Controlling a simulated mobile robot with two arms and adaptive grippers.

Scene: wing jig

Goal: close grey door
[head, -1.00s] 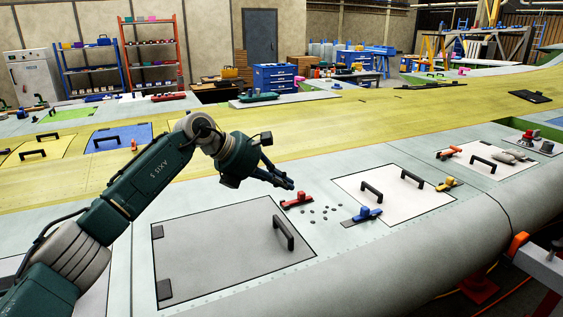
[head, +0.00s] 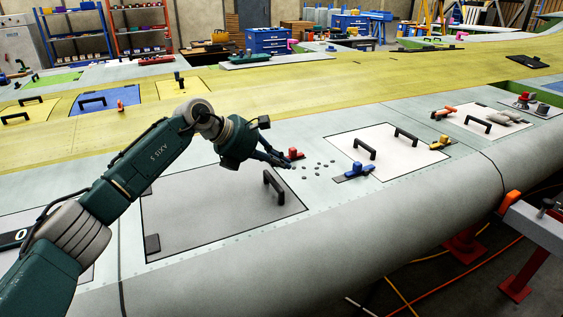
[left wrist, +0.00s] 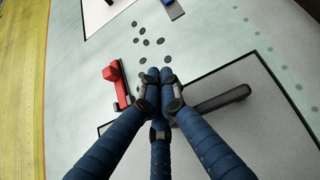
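The grey door (head: 215,215) is a large flat panel in the pale wing skin, with a dark outline. It looks level with the skin; any small gap cannot be told. Its black bar handle (head: 274,188) stands near the right edge, and a dark hinge block (head: 152,243) shows at the near left. The handle also shows in the left wrist view (left wrist: 222,102). My left gripper (head: 284,162) is above the far right edge of the door, just beyond the handle. Its fingers (left wrist: 163,82) are drawn together with nothing seen between them. My right gripper is out of view.
A red clamp (head: 293,154) is close beside my left gripper. Several dark discs (head: 318,165) lie to its right, with a blue clamp (head: 353,172) past them. A white panel (head: 385,148) with two handles lies beyond. The skin in front of the door is clear.

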